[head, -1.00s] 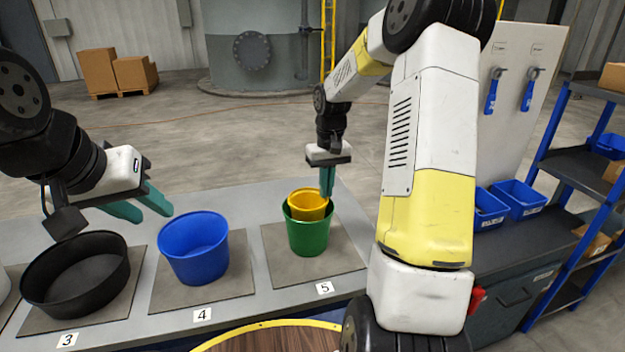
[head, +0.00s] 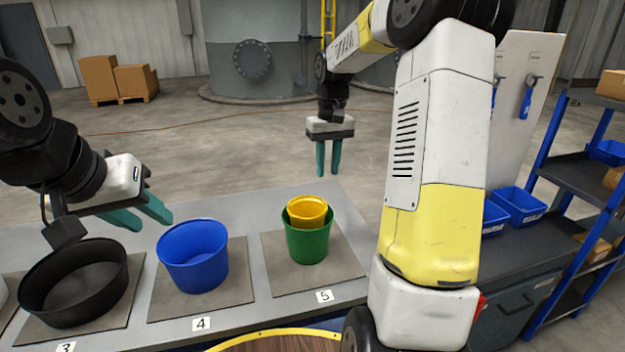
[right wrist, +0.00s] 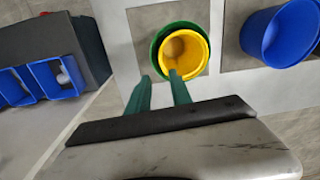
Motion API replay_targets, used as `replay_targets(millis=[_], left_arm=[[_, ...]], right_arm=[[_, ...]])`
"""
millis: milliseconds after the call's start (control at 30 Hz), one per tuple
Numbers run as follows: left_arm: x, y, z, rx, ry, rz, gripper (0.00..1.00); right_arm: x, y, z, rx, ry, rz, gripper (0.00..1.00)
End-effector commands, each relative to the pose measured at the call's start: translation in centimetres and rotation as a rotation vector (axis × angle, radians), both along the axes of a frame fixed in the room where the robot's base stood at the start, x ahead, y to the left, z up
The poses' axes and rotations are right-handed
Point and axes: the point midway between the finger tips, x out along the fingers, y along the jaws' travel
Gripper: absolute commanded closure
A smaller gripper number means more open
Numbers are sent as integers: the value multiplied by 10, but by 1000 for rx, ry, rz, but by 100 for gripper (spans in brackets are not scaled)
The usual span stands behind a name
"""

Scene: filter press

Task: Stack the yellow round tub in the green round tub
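The yellow round tub (head: 307,211) sits inside the green round tub (head: 307,244), its rim standing above the green rim. The green tub stands on the grey mat numbered 5. In the right wrist view the yellow tub (right wrist: 184,56) lies within the green rim (right wrist: 156,48). My right gripper (head: 327,172) is empty above and a little beyond the tubs, fingers pointing down with a gap between them; its fingertips also show in the right wrist view (right wrist: 160,80). My left gripper (head: 152,221) is open and empty above the table, between the black pan and the blue tub.
A blue tub (head: 193,262) stands on mat 4, and a wide black round pan (head: 75,285) on mat 3. A round wooden surface with a yellow edge (head: 270,338) is at the front. Blue bins (head: 520,204) stand on a dark counter at the right.

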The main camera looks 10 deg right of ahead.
Motion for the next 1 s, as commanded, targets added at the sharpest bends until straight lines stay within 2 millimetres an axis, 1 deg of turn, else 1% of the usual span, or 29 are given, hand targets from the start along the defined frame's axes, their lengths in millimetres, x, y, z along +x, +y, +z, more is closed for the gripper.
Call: replay_targets(millis=[33,100,233,300,367,467,567,600,667,700,767,800,900,1000], left_arm=[[0,0,0,0,0,0,64],[0,0,0,0,0,0,64],[0,0,0,0,0,0,64],[0,0,0,0,0,0,64],[0,0,0,0,0,0,64],[0,0,0,0,0,0,64],[0,0,0,0,0,0,64],[0,0,0,0,0,0,64],[0,0,0,0,0,0,64],[0,0,0,0,0,0,64],[0,0,0,0,0,0,64],[0,0,0,0,0,0,64],[0,0,0,0,0,0,64],[0,0,0,0,0,0,64]], right_arm=[[0,0,9,-1,-2,0,74],[1,-1,19,-1,-1,-1,74],[0,-1,31,0,-1,0,74],[-4,1,38,-1,-8,1,74],[-11,5,46,-5,-26,2,74],[-36,16,66,-12,-82,4,74],[-73,31,86,-9,-161,0,74],[-90,36,92,-3,-195,-5,74],[-114,43,99,8,-247,-11,74],[-131,48,102,19,-282,-16,74],[-155,54,105,39,-333,-25,74],[-171,58,104,55,-366,-32,74],[-204,66,100,96,-439,-46,74],[-228,72,92,134,-493,-57,74]])
